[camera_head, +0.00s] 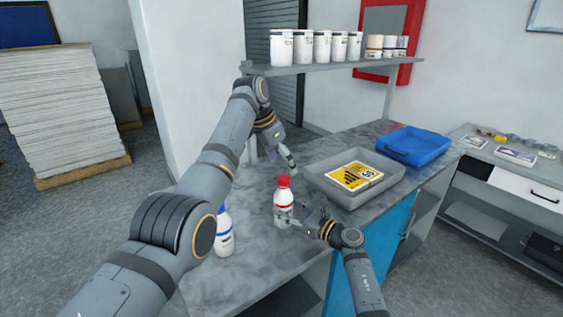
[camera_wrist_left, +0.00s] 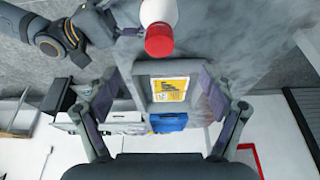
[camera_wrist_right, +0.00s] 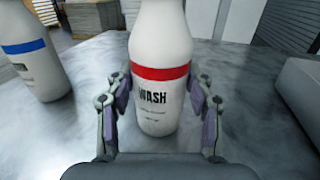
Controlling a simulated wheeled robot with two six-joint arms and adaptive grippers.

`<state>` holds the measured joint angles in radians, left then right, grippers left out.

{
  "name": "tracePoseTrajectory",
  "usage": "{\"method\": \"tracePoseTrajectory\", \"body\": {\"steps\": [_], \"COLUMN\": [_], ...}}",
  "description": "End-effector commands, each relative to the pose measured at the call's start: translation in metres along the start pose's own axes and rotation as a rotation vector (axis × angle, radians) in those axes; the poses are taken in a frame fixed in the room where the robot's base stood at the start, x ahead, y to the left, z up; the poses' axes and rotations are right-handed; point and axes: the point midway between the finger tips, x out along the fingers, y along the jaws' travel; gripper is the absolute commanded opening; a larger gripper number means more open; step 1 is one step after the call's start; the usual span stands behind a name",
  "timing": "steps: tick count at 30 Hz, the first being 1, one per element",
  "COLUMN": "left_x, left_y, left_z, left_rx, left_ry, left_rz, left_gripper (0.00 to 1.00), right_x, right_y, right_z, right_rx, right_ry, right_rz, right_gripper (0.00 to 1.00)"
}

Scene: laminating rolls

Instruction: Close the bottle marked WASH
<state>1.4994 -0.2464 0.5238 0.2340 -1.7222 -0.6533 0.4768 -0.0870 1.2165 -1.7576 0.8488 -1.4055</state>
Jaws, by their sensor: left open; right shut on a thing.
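The WASH bottle (camera_wrist_right: 160,112) is white with a red band and stands upright on the grey bench. In the head view its red cap (camera_head: 284,182) sits on top of the bottle (camera_head: 282,208); I cannot tell how tightly. My right gripper (camera_head: 302,217) is shut on the bottle's body from the side, with a finger on each side of the label in the right wrist view (camera_wrist_right: 158,95). My left gripper (camera_head: 288,158) is open and empty, above and behind the cap. In the left wrist view the red cap (camera_wrist_left: 159,42) lies ahead, beyond the open fingers (camera_wrist_left: 158,85).
A white bottle with a blue band (camera_head: 224,235) stands left of the WASH bottle, partly behind my left arm. A grey tray (camera_head: 325,187) with a yellow-labelled stack is at right, a blue tray (camera_head: 432,147) beyond. A shelf (camera_head: 330,68) holds several white containers.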

Motion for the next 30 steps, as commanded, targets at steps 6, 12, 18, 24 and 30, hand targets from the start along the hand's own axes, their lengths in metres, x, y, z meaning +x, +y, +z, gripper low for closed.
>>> {"method": "tracePoseTrajectory", "body": {"steps": [6,12,18,24,30], "left_x": [-0.001,-0.027,-0.073,-0.107,-0.119], "left_y": [0.0,-0.001,-0.001,-0.001,0.0], "left_z": [0.0,-0.001,0.0,0.0,0.0], "left_rx": [0.0,0.001,0.0,0.0,0.0], "left_ry": [0.0,0.003,0.002,0.0,0.0], "left_rz": [0.0,-0.003,-0.003,-0.001,0.0], "left_gripper": [0.83,0.83,0.83,0.83,0.83], "right_x": [0.0,0.0,0.0,0.0,0.0], "right_y": [0.0,0.0,0.0,0.0,0.0], "right_z": [0.0,0.0,0.0,-0.001,0.0], "right_rx": [0.001,0.0,0.0,0.0,0.0], "right_ry": [0.001,0.001,0.001,0.001,0.001], "right_rz": [0.0,0.0,0.0,0.0,0.0], "right_gripper": [0.0,0.0,0.0,0.0,0.0]}}
